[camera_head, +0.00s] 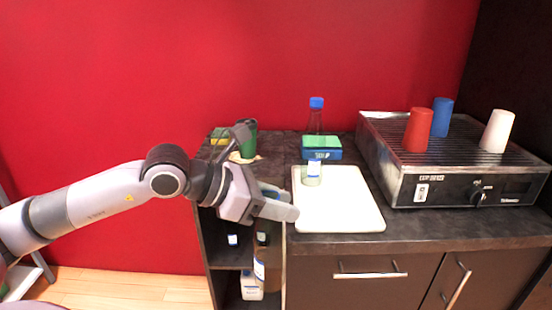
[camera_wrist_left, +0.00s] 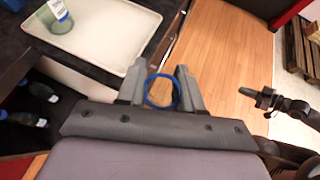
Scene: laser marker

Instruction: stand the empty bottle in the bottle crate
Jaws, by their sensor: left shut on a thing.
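My left gripper (camera_head: 292,207) is over the counter's left front edge. In the left wrist view its fingers (camera_wrist_left: 162,78) are shut on a clear thing with a blue ring (camera_wrist_left: 149,98), seemingly the empty bottle's mouth. Floor shows through the ring; the bottle's body is hard to make out. Another bottle, clear with a label (camera_head: 313,174), stands on the white tray (camera_head: 350,212). I cannot make out the bottle crate. A dark jointed arm end, apparently my right gripper (camera_wrist_left: 262,98), shows at the right of the wrist view; its jaws are unclear.
An open shelf (camera_head: 232,258) holds bottles below my left gripper, including a labelled bottle (camera_head: 259,270). A blue-capped bottle (camera_head: 316,115) stands behind a green-topped box (camera_head: 321,145). A marker machine (camera_head: 440,190) with cups stands right. A pallet (camera_wrist_left: 300,50) lies on the floor.

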